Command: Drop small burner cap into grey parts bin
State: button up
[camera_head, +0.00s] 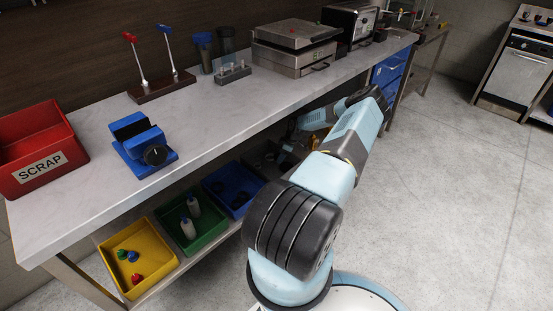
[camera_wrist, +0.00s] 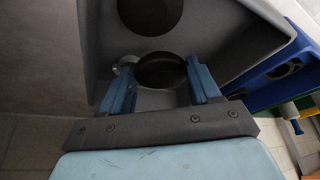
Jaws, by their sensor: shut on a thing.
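My gripper (camera_wrist: 160,72) shows in the wrist view with its two blue fingers on either side of a dark round burner cap (camera_wrist: 162,70). It is shut on this cap. The grey parts bin (camera_wrist: 235,45) lies beneath and around the fingers, and the cap is over or inside it; the exact height is hard to judge. Another larger dark round piece (camera_wrist: 150,14) lies in the bin beyond the held cap.
A blue bin (camera_wrist: 262,72) and a green bin (camera_wrist: 296,108) stand right of the grey bin in the wrist view. The bench top (camera_head: 215,110) overhangs the shelf bins, with a yellow bin (camera_head: 152,228) at the near end. A red SCRAP bin (camera_head: 60,128) stands on top.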

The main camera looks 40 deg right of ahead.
jog(key=shift+w+d+f, duration=0.2)
jog(key=shift+d+f, duration=0.1)
jog(key=shift+f, duration=0.05)
jog(key=shift+w+f, duration=0.25)
jog(key=shift+f, duration=0.15)
notch_tip(320, 180, down, 2)
jog(key=shift+d+f, duration=0.1)
jog(key=shift+f, duration=0.3)
jog(key=shift+w+a+f, duration=0.1)
jog(key=shift+a, duration=0.1)
jog(key=o, duration=1.2)
jog(key=shift+c, duration=0.2)
